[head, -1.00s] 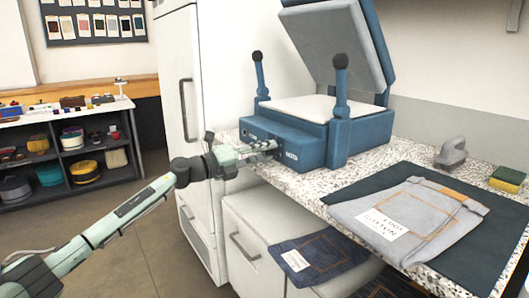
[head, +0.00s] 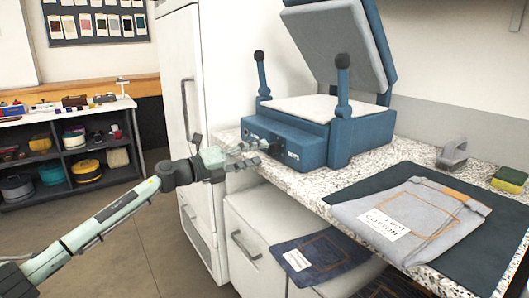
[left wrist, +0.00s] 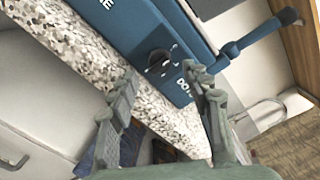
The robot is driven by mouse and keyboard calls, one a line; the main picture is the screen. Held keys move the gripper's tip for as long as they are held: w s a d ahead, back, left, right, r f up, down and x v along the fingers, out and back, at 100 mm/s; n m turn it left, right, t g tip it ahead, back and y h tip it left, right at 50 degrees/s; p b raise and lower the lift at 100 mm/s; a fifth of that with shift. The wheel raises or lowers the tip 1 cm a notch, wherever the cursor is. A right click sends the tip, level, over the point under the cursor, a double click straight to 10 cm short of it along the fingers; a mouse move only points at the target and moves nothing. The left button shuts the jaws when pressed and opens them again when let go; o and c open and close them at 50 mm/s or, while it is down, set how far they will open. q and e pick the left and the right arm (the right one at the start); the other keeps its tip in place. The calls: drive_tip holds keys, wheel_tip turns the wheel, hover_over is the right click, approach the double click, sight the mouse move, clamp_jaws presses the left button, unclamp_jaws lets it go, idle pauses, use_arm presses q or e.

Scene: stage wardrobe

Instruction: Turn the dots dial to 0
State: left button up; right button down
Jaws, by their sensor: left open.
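The blue press (head: 300,147) stands on the speckled counter with its lid raised. Its front panel has a label reading DOTS at the right end. The dark round dots dial (left wrist: 160,61) sits beside that label in the left wrist view, with small pale marks on it. In the head view the dial (head: 273,150) is small and partly behind my fingers. My left gripper (head: 254,154) is open and empty, just in front of the panel. In the left wrist view my left gripper (left wrist: 160,76) has its fingertips either side of the dial, apparently short of it. The dial's setting is unreadable.
Two upright blue posts with dark knobs, the nearer one (head: 342,90), flank the press. A grey garment (head: 410,215) with a label lies on a dark mat to the right. A white cabinet (head: 180,80) stands left of the counter. The floor on the left is clear.

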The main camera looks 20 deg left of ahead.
use_arm(q)
drive_tip(key=v, duration=0.8)
drive_tip(key=shift+s+a, duration=0.1)
drive_tip(key=shift+s, duration=0.05)
drive_tip(key=a+f+n+t+y, duration=0.35)
drive_tip(key=f+n+y, duration=0.45)
drive_tip(key=f+n, duration=0.85)
drive_tip(key=s+a+f+n+g+y, duration=0.1)
drive_tip(key=s+f+n+g+y, duration=0.2)
drive_tip(key=f, duration=0.7)
drive_tip(key=s+a+f+n+g+y, duration=0.1)
drive_tip(key=s+f+n+g+y, duration=0.1)
drive_tip(key=s+f, duration=0.6)
drive_tip(key=s+d+f+n+g, duration=0.4)
drive_tip(key=s+f+g, duration=0.1)
drive_tip(key=s+f, duration=0.7)
drive_tip(key=s+d+f+n+g, duration=0.4)
drive_tip(key=s+f, duration=0.9)
drive_tip(key=s, duration=0.4)
drive_tip(key=shift+s+g+h, duration=0.25)
drive_tip(key=shift+g+h, duration=0.15)
drive_tip(key=shift+g, duration=0.35)
